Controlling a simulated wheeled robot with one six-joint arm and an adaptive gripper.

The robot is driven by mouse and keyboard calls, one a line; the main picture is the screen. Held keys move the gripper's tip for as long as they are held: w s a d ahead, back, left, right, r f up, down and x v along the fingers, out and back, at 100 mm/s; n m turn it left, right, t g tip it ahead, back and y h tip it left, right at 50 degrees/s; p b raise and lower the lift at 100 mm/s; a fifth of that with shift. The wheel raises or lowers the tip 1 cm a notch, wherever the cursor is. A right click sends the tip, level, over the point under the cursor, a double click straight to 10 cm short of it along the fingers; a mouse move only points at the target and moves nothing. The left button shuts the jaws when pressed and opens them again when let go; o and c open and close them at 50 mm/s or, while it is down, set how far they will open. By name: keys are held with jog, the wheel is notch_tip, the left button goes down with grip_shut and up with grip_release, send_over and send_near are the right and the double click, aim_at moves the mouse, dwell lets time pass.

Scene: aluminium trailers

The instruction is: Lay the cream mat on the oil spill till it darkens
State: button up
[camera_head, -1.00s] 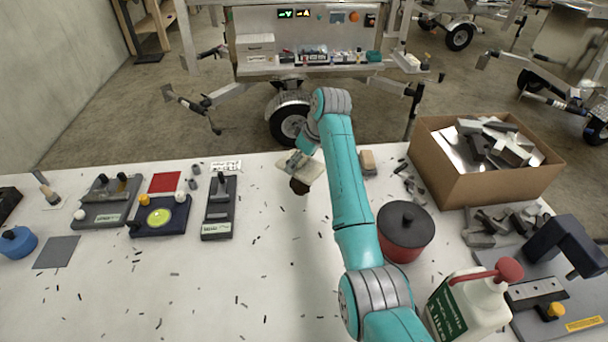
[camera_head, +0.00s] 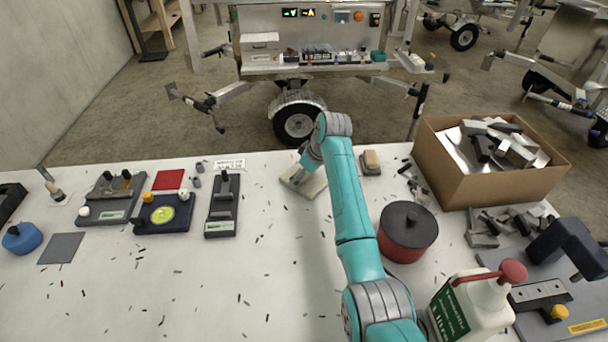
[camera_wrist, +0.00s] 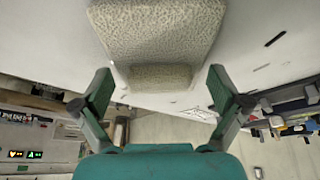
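The cream mat (camera_head: 296,183) lies on the white table, partly behind my arm in the head view. In the wrist view the mat (camera_wrist: 155,30) fills the top middle, pale and rough, with a raised grip block (camera_wrist: 160,77) on my side. No dark patch shows on its visible face. My gripper (camera_wrist: 160,80) is open, one finger on each side of the block, with a gap to both. In the head view it is mostly hidden by my arm. The oil spill is not visible now; the mat covers the spot where a dark brown patch showed earlier.
A sanding block (camera_head: 371,161) stands just right of the mat. A red pot with a dark lid (camera_head: 407,226), a bottle (camera_head: 468,305) and a cardboard box (camera_head: 480,180) of metal offcuts are further right. Fixtures stand left, including a dark clamp block (camera_head: 222,207). Small shavings dot the table.

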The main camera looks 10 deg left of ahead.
jog(key=shift+r, duration=0.1)
jog(key=v, duration=1.2)
dwell(0.4)
